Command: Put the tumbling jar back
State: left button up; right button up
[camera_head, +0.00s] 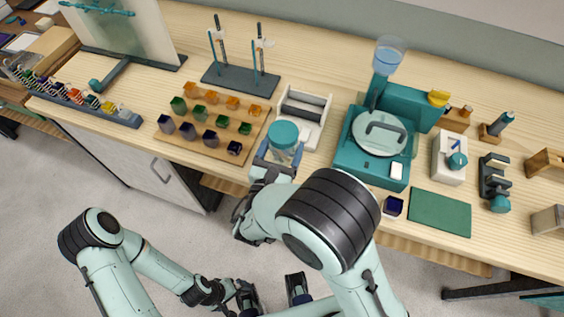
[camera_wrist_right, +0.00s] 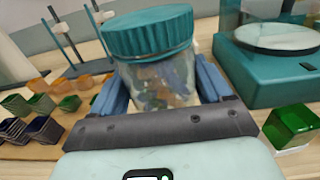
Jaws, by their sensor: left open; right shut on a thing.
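The tumbling jar (camera_head: 284,137), clear with a teal lid and coloured pieces inside, is held upright between the blue fingers of my right gripper (camera_head: 280,156). The right wrist view shows the jar (camera_wrist_right: 155,75) close up, with a finger on each side. In the head view it overlaps the front of a white cradle with dark rollers (camera_head: 305,104); I cannot tell whether they touch. My left gripper (camera_head: 272,293) is open and empty, low in the head view, off the front of the bench.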

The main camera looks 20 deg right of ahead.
aim_at(282, 161)
jog(key=shift+f+b, duration=0.55)
jog(key=shift+f, duration=2.4)
jog(key=shift+f, duration=0.1)
jog(key=shift+s+f+b, duration=0.2)
jog(key=shift+f+b, duration=0.2)
jog(key=shift+f, duration=0.25)
jog(key=o, duration=1.4)
jog(key=shift+f, duration=0.1)
jog(key=shift+c, duration=0.2)
jog(key=shift+r, duration=0.25)
jog(key=shift+a+r+p, duration=0.1)
jog(key=shift+r+p, duration=0.35)
jog(key=shift+p, duration=0.05)
jog(key=b+v, duration=0.1)
jog(key=v, duration=1)
jog(key=shift+s, duration=0.25)
